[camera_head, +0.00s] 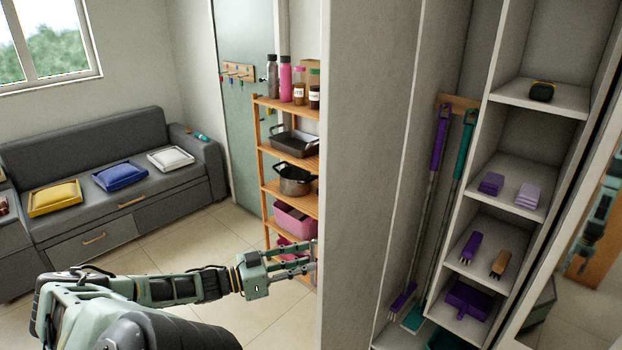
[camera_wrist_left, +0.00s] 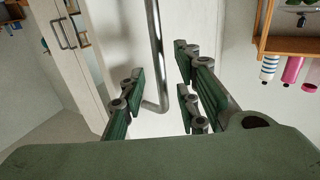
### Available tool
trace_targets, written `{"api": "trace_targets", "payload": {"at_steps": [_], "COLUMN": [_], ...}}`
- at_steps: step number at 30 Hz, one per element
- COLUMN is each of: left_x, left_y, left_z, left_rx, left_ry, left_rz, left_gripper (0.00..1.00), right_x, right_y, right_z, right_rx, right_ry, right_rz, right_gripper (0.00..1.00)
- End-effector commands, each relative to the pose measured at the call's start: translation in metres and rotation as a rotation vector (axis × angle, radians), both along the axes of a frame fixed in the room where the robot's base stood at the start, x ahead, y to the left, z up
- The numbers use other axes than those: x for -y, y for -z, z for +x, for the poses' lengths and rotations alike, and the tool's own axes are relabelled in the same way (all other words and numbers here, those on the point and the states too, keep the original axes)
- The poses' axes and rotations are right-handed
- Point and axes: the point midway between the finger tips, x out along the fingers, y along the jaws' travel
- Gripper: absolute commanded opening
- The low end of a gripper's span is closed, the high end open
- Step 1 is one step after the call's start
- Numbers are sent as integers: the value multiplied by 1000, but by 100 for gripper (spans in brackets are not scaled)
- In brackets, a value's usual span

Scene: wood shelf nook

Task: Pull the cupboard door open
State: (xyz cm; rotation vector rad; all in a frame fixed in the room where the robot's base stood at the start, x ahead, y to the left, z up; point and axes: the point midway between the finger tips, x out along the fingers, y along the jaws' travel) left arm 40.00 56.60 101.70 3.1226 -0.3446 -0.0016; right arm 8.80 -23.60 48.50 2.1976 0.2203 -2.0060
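The cupboard door (camera_head: 365,150) is a tall grey panel standing open in the middle of the head view, left of the cupboard interior (camera_head: 500,225). My left gripper (camera_head: 304,262) is at the door's left edge, its tips partly hidden there. In the left wrist view a metal bar handle (camera_wrist_left: 153,40) runs down in front of a pale panel and bends at its lower end. The open fingers of the left gripper (camera_wrist_left: 158,75) stand on both sides of the handle, with gaps visible. The handle is hidden in the head view. My right gripper is not in view.
A wooden shelf rack (camera_head: 288,180) with bottles and pots stands behind the left gripper. The cupboard holds brooms (camera_head: 440,160) and brushes. A mirror-like panel (camera_head: 590,220) is at the far right. A grey sofa (camera_head: 110,195) stands left, with free floor before it.

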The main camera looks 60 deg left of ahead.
Motion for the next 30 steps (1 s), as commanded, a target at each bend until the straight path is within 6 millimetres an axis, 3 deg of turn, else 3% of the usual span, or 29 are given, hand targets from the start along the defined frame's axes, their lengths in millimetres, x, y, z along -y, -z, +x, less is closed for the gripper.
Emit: {"api": "trace_targets", "payload": {"at_steps": [6,12,18,30], "left_x": [-11,-18,-20,-20], "left_y": [2,2,1,1], "left_z": [-49,-78,-89,-88], "left_rx": [-6,-5,-3,-3], "left_ry": [-4,-3,-2,-2], "left_rz": [-1,0,0,-1], "left_gripper": [29,29,29,29], "right_x": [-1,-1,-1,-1], "right_y": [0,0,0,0], "right_z": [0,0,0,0], "right_rx": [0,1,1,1], "right_ry": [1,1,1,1], "right_rz": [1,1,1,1], "right_gripper": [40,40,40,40]}}
